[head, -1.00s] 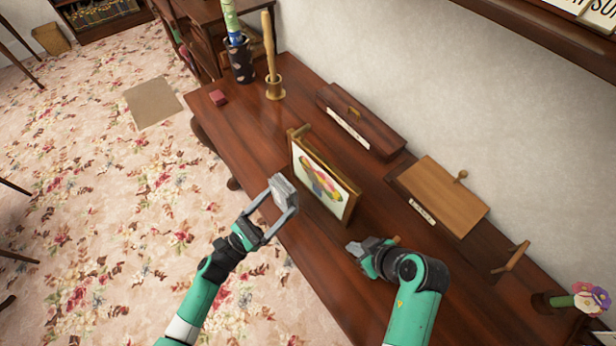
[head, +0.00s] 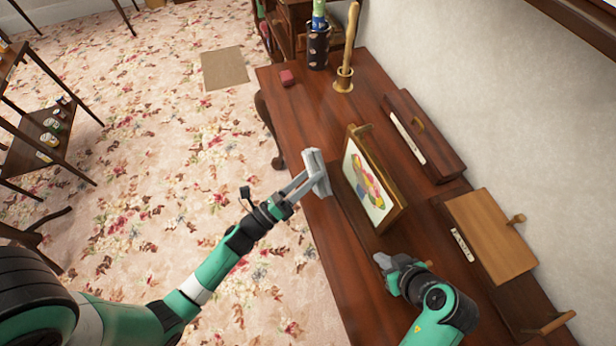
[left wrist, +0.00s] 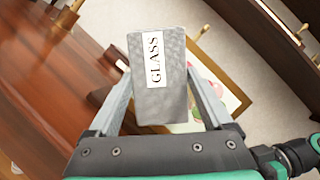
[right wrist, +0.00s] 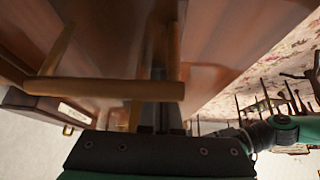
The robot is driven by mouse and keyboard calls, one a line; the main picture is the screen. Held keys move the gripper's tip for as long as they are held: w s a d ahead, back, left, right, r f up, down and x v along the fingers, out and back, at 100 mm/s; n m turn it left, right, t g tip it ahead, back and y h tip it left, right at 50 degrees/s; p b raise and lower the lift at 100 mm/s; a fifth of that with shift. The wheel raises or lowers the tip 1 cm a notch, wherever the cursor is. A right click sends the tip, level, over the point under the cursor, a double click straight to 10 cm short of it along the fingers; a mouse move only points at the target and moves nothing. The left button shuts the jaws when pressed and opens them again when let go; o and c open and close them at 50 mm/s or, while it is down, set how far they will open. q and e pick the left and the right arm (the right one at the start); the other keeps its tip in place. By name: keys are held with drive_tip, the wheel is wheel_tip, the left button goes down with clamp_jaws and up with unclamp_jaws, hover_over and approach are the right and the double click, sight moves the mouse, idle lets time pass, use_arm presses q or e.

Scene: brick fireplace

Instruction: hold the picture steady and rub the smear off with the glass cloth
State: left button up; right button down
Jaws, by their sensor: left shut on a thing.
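The framed picture (head: 369,186), a colourful design on white in a gold-brown wooden frame, stands tilted on the desk. Its right edge shows in the left wrist view (left wrist: 231,92), partly behind the cloth block. I cannot make out a smear. My left gripper (head: 316,172) is shut on the glass cloth (left wrist: 158,95), a grey block labelled GLASS, apart from the picture on its front side. My right gripper (head: 383,262) is low beside the picture's near end. Wooden bars (right wrist: 105,88) cross in front of its fingers, so its grip is unclear.
A dark labelled box (head: 424,136) and a lighter wooden lidded box (head: 491,236) stand along the wall side. A small red block (head: 287,78), a dark cup (head: 318,48) and a brass holder (head: 343,80) stand at the far end. Carpeted floor lies left of the desk.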

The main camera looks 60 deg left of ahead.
use_arm(q)
drive_tip(key=shift+w+d, duration=0.2)
drive_tip(key=shift+w, duration=0.75)
drive_tip(key=shift+w+d, duration=0.2)
drive_tip(key=shift+w, duration=0.7)
drive_tip(key=shift+w+d, duration=0.2)
drive_tip(key=shift+w, duration=0.75)
drive_tip(key=shift+w+d, duration=0.2)
drive_tip(key=shift+w, duration=0.8)
drive_tip(key=shift+s+d, duration=0.25)
drive_tip(key=shift+d, duration=0.65)
drive_tip(key=shift+s+d, duration=0.2)
drive_tip(key=shift+d, duration=0.65)
drive_tip(key=shift+s+d, duration=0.15)
drive_tip(key=shift+d, duration=0.75)
drive_tip(key=shift+s+d, duration=0.1)
drive_tip(key=shift+d, duration=0.75)
drive_tip(key=shift+d, duration=0.1)
drive_tip(key=shift+s+d, duration=0.15)
drive_tip(key=shift+d, duration=0.7)
drive_tip(key=shift+s+d, duration=0.15)
drive_tip(key=shift+d, duration=0.65)
drive_tip(key=shift+a, duration=0.15)
drive_tip(key=shift+w+a, duration=0.4)
drive_tip(key=shift+a, duration=1.3)
drive_tip(key=shift+w+a, duration=0.35)
drive_tip(key=shift+a, duration=1.4)
drive_tip(key=shift+w+a, duration=0.4)
drive_tip(key=shift+a, duration=1.3)
